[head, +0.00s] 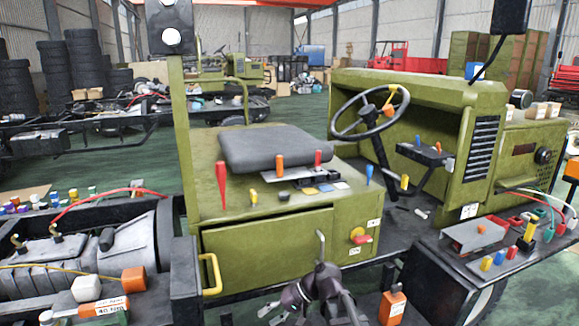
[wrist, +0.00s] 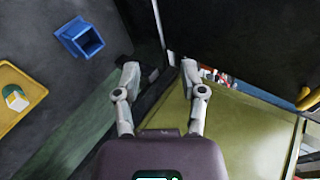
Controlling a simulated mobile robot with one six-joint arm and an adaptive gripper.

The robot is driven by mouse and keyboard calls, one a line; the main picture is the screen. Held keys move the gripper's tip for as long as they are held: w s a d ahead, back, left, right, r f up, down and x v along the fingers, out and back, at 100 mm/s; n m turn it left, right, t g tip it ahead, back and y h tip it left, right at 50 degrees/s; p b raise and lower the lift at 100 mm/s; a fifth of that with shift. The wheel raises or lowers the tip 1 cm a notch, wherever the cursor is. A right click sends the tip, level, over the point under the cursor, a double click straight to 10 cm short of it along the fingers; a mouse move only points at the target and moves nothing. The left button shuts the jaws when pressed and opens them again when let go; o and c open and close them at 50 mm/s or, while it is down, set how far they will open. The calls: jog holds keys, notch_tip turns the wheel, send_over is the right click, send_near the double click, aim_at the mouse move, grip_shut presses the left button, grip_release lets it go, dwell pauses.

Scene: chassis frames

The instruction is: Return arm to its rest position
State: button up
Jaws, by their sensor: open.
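My gripper (wrist: 160,70) shows in the wrist view with its two grey fingers spread apart and nothing between them. In the head view part of my arm and gripper (head: 318,292) is at the bottom centre, in front of the green cab chassis (head: 265,250). The wrist view looks past the fingers at a green panel (wrist: 245,130) on the right and dark floor on the left. I cannot tell from these views how far the fingers are from the chassis.
A seat (head: 275,148) and a steering wheel (head: 370,112) are on the chassis behind the gripper. A tool-laden black shelf (head: 455,258) is at right, an engine (head: 90,255) at left. A blue bin (wrist: 80,37) and yellow tray (wrist: 36,90) are on the floor.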

jog(key=s+d+f+t+h, duration=0.1)
jog(key=s+d+f+h, duration=0.15)
jog(key=d, duration=0.45)
jog(key=s+d+f+m+h+p, duration=0.1)
jog(key=d+f+h, duration=0.1)
jog(key=d+h, duration=0.35)
jog(key=s+d+f+t+h, duration=0.1)
jog(key=d+f+h, duration=0.1)
jog(key=d, duration=0.7)
notch_tip(320, 180, up, 12)
jog(key=p, duration=1.2)
jog(key=shift+a, duration=0.25)
jog(key=shift+r, duration=0.1)
notch_tip(320, 180, up, 17)
jog(key=p, duration=1.7)
